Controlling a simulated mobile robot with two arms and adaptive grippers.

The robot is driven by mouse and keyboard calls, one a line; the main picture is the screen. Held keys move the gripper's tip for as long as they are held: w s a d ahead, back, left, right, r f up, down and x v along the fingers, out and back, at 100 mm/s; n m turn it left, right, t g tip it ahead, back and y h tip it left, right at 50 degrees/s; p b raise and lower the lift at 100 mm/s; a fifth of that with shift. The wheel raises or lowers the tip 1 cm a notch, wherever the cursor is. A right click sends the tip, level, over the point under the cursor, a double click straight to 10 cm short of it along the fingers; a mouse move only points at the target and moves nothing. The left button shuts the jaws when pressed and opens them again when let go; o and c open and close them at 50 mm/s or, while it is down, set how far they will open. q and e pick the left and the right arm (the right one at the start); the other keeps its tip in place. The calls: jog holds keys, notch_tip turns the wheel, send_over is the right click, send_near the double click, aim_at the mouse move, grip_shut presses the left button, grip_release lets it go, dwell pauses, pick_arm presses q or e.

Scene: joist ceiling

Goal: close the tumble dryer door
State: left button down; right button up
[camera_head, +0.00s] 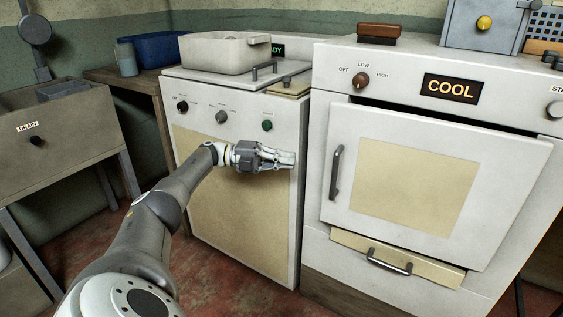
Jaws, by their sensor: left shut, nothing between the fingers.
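The tumble dryer (320,70) stands at the right, with a COOL display (450,88) and a knob marked OFF, LOW and HIGH. Its white door (490,165) has a cream panel and a dark vertical handle (336,172) on its left side. The door stands slightly ajar: a dark gap shows along its top edge. My left gripper (290,158) is shut and empty, in front of the machine to the left of the dryer, left of the door handle and apart from it. My right gripper is not in view.
A white machine (185,150) with a READY-type display stands left of the dryer, a white tub (222,53) on top. A drawer (425,268) with a handle sits below the dryer door. A sink unit (60,150) stands at the far left. Red floor shows between.

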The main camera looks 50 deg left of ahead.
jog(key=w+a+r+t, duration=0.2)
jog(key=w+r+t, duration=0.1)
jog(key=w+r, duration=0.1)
pick_arm(q)
jog(key=d+f+n+t+y+p, duration=0.1)
jog(key=d+f+n+t+p, duration=0.1)
jog(key=d+f+p, duration=0.25)
jog(key=s+d+r+n+t+y+p, duration=0.1)
jog(key=s+r+n+t+y+p, duration=0.3)
jog(key=s, duration=0.5)
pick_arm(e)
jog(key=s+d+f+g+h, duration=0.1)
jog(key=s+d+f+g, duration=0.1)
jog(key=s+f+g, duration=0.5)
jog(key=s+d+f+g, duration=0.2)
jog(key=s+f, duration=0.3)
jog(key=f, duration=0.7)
pick_arm(q)
jog(key=w+d+g+y+b, duration=0.1)
jog(key=w+d+b, duration=0.1)
jog(key=w, duration=1)
jog(key=shift+w+d+f+m+b, duration=0.3)
jog(key=shift+w+d+f+b, duration=0.05)
jog(key=shift+b, duration=0.2)
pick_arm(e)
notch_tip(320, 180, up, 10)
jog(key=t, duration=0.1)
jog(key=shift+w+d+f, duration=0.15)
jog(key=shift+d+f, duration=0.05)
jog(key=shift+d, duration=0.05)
